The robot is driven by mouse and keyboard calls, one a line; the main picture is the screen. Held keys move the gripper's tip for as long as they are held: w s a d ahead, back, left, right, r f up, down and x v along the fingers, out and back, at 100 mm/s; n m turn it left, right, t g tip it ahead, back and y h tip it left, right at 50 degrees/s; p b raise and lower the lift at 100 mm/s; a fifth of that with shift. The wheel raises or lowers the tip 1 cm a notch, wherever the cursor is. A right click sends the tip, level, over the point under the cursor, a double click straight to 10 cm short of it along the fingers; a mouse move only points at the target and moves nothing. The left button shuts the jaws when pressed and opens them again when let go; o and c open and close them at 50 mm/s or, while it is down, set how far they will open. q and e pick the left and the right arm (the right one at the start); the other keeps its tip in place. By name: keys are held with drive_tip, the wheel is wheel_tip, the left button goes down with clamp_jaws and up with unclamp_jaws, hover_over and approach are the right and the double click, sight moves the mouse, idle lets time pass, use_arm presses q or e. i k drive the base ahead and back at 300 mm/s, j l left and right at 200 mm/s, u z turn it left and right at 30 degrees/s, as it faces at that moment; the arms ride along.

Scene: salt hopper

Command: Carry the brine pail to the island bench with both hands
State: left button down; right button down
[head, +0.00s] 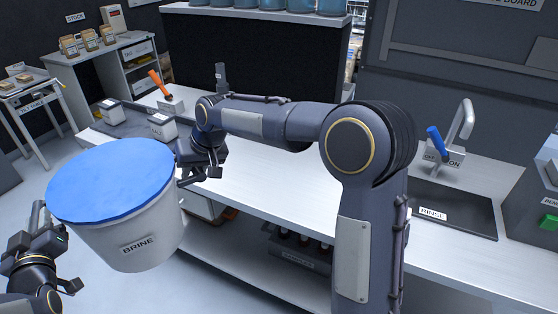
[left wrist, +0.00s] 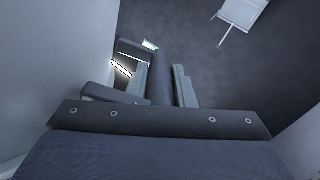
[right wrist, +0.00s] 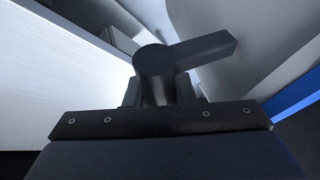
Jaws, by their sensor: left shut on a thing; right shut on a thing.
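The brine pail (head: 143,240) is white with a blue top and a BRINE label. It is at the left of the head view, roughly upright, in front of a pale-topped bench (head: 262,182). My left gripper (head: 48,240) is at the pail's left side, shut on a dark side handle, which shows between the fingers in the left wrist view (left wrist: 160,72). My right gripper (head: 188,172) is at the pail's right side, shut on the other dark handle (right wrist: 200,52). The pail's underside is hidden, and I cannot tell which bench is the island.
A RINSE basin (head: 440,213) and a blue-levered tap (head: 437,144) are at the right. An orange-handled device (head: 160,88) and grey containers (head: 162,127) stand at the bench's far left end. A lower shelf (head: 250,275) holds a dark crate. Open floor shows at left.

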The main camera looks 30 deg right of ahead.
sight(296, 176)
drive_tip(key=i+j+z, duration=0.25)
drive_tip(key=i, duration=0.65)
drive_tip(key=l+z, duration=0.1)
drive_tip(key=z, duration=1.6)
